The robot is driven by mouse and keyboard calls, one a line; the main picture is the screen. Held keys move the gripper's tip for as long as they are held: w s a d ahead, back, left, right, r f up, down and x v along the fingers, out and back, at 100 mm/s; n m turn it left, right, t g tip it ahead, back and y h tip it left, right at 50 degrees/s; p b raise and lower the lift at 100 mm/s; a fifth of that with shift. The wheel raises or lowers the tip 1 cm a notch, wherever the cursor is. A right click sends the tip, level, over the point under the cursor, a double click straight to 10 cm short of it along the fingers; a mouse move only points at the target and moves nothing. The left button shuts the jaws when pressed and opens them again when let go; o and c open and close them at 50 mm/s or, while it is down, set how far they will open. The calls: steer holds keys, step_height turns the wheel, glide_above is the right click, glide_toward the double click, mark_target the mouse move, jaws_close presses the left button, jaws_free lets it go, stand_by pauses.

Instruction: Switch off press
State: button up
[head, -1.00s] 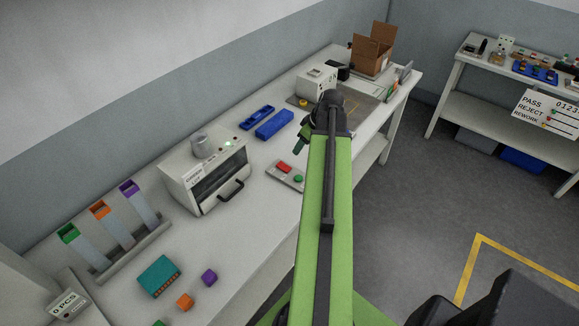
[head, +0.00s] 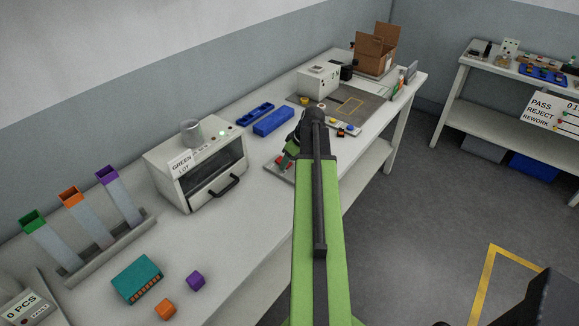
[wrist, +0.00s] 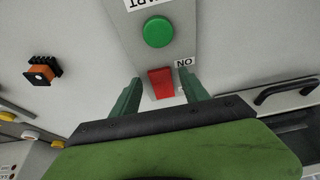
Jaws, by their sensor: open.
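A grey control panel (head: 272,171) lies on the bench, partly hidden by my arm in the head view. In the wrist view the panel (wrist: 148,58) carries a round green button (wrist: 158,32) and a red rocker switch (wrist: 161,83) with an "ON" label beside it. My gripper (wrist: 161,92) is open, with one green finger on each side of the red switch in that picture. I cannot tell how high the fingers are above it. In the head view my gripper (head: 287,157) is over the panel. I cannot tell which machine is the press.
A white oven-like machine (head: 170,160) labelled "GREEN LOT" stands left of the panel. Blue trays (head: 272,122), a white boxed machine (head: 318,82) and a button strip (head: 345,128) are farther along. An orange-and-black part (wrist: 42,72) shows in the wrist view. Bare bench (head: 235,225) lies in front of the oven.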

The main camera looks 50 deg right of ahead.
steer(key=shift+r, duration=0.1)
steer(key=shift+c, duration=0.3)
jaws_close()
steer(key=shift+w+r+g+p, duration=0.45)
steer(key=shift+g+p, duration=0.35)
steer(key=shift+p, duration=0.15)
steer(key=shift+f+g, duration=0.15)
steer(key=shift+g, duration=0.65)
steer(key=shift+a, duration=0.1)
steer(key=shift+o, duration=0.3)
jaws_free()
